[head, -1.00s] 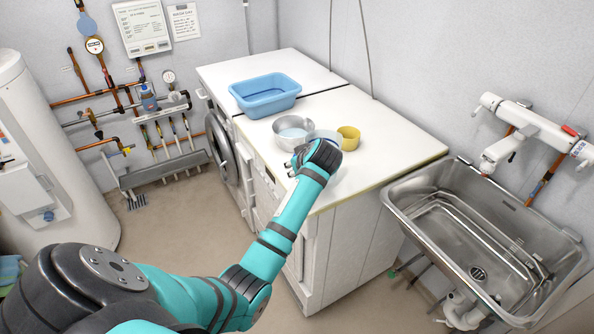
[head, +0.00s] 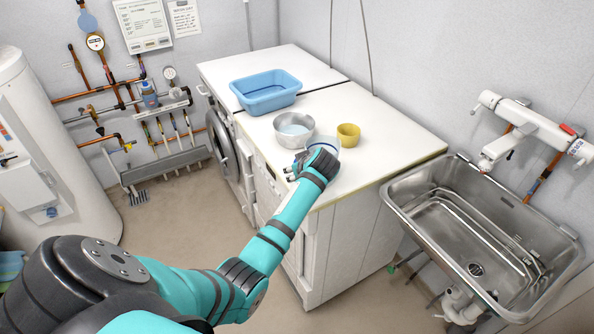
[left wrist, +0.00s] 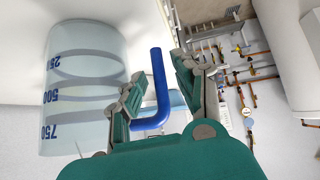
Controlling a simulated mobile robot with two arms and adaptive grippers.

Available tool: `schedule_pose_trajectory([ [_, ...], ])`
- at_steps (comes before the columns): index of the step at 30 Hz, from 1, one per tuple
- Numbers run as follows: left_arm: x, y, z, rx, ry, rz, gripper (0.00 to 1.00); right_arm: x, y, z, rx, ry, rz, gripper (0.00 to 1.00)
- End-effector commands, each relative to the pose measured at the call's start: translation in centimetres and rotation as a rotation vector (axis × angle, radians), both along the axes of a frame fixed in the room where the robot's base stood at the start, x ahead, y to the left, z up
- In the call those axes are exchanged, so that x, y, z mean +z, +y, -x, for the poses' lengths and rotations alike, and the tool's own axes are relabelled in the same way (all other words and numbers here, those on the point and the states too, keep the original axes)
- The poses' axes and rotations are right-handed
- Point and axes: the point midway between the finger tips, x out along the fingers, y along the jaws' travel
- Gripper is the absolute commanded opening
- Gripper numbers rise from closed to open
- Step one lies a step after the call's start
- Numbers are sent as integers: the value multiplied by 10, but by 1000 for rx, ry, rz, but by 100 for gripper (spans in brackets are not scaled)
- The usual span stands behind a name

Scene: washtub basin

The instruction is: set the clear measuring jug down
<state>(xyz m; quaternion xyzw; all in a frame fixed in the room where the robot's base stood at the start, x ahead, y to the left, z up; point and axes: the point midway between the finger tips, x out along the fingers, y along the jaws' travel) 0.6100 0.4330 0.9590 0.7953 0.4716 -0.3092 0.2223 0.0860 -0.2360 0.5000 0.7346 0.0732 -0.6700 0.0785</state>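The clear measuring jug (head: 322,146) is on the white worktop near its front edge, partly hidden behind my left gripper (head: 309,160). In the left wrist view the jug (left wrist: 88,88) fills the left side, with blue 250, 500 and 750 marks. Its blue handle (left wrist: 160,88) passes between the fingers of my left gripper (left wrist: 158,68). The fingers are spread, with gaps to the handle. The jug's base contact is hidden in the head view. My right gripper is out of view.
On the worktop (head: 375,155), a metal bowl (head: 308,124) stands just behind the jug and a yellow pot (head: 348,135) behind it to the right. A blue tub (head: 265,91) is farther back. A steel sink (head: 400,200) is at the right. The right front worktop is clear.

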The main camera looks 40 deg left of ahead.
Motion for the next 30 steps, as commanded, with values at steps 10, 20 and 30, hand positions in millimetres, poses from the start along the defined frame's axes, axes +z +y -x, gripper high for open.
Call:
schedule_pose_trajectory([
  [10,4,0,0,0,-2,0,36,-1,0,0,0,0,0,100],
  [20,44,-38,21,-3,-5,2,36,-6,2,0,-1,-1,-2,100],
  [30,82,-70,41,-1,-1,1,36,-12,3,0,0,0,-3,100],
])
